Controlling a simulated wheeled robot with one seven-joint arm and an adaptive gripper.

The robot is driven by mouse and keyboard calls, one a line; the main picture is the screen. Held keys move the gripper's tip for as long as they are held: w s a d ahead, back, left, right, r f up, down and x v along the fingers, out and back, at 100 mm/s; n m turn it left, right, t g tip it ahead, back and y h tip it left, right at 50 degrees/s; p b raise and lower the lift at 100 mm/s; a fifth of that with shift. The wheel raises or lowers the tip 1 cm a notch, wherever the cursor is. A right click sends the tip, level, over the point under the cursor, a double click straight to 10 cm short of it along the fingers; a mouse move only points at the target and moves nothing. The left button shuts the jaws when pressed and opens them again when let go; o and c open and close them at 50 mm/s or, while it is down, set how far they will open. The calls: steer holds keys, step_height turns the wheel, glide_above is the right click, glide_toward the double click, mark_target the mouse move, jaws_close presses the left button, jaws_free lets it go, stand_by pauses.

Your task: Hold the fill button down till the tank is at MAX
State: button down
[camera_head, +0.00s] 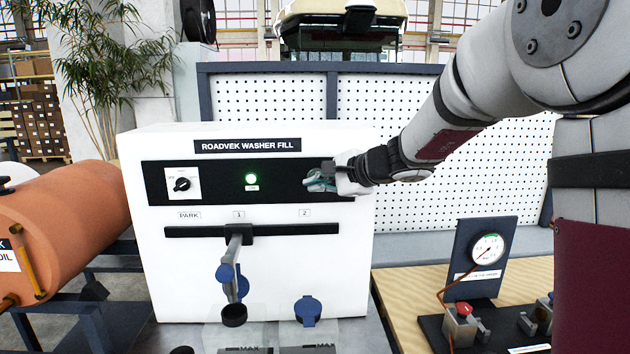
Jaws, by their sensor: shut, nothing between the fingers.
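The white washer fill station (155,250) carries a black control panel (215,182) with a lit green lamp (251,179) and a black knob (182,184). My gripper (317,181) is shut and empty, its tips at the right end of the panel. It covers that spot, so I cannot see the fill button or tell whether the tips touch it. A grey spout (236,250) hangs from the slide rail at label 1, above an open black filler neck (233,315). Below, two clear tanks show MAX marks (320,349) at the picture's bottom edge; their liquid level is out of view.
A blue cap (308,309) sits on the right tank under label 2. A pressure gauge (487,248) and a red button (464,310) are on the wooden bench (410,290) at right. A perforated board (430,130) stands behind.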

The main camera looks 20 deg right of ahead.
steer(key=shift+w+d, duration=0.2)
steer(key=shift+w, duration=0.85)
steer(key=shift+b, duration=0.3)
stand_by(0.4)
steer(key=shift+w+d, duration=0.1)
steer(key=shift+w, duration=0.3)
steer(key=shift+w+d+b, duration=0.1)
steer(key=shift+w+b, duration=0.35)
steer(key=shift+w, duration=0.05)
stand_by(5.3)
